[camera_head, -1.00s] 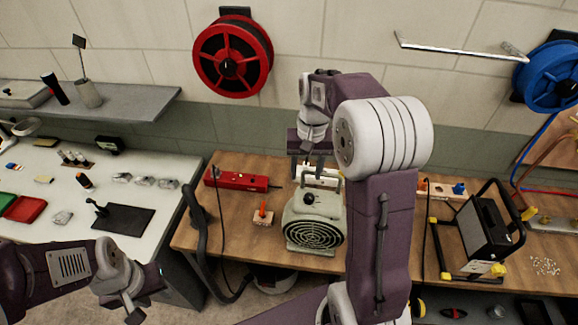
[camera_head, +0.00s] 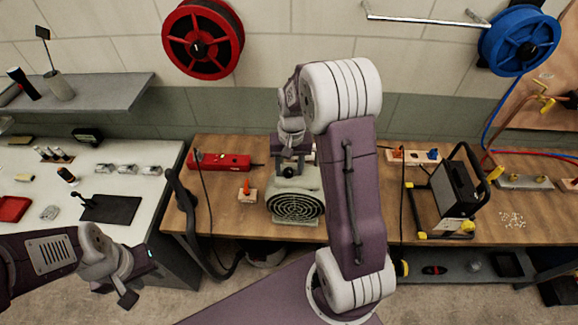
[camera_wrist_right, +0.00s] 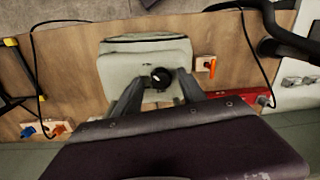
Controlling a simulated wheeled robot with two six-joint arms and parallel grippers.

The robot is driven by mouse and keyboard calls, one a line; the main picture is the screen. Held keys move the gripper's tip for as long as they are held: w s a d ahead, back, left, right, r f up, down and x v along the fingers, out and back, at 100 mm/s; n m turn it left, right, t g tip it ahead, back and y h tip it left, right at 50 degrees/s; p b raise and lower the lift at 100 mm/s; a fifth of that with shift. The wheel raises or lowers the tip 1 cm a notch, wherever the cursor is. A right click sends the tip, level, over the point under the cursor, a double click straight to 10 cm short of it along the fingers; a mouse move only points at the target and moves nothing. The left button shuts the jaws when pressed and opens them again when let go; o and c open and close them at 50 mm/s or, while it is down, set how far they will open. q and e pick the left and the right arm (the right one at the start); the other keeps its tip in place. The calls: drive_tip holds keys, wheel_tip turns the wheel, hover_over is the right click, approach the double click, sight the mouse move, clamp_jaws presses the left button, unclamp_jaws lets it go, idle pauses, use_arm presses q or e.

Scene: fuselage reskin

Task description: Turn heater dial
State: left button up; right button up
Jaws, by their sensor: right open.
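The pale grey-green heater (camera_head: 295,206), with a round dark grille, stands on the wooden bench. Its black dial (camera_head: 289,172) shows on top, just below my right gripper (camera_head: 291,163) in the head view. In the right wrist view, the dial (camera_wrist_right: 161,78) with a light pointer mark lies between the two spread fingers, on the heater's pale top (camera_wrist_right: 116,72). The right fingers are open and appear apart from the dial; their exact height above it is hard to judge. My left gripper (camera_head: 127,297) hangs at the lower left, away from the heater; its jaws are unclear.
A red power strip (camera_head: 222,161) and an orange switch block (camera_head: 247,191) lie left of the heater. A black work lamp (camera_head: 456,190) with yellow feet stands at right. Black cables run beside the heater. The bench has free room between heater and lamp.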

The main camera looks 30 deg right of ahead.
drive_tip(key=shift+w, duration=0.1)
drive_tip(key=shift+c, duration=0.3)
clamp_jaws()
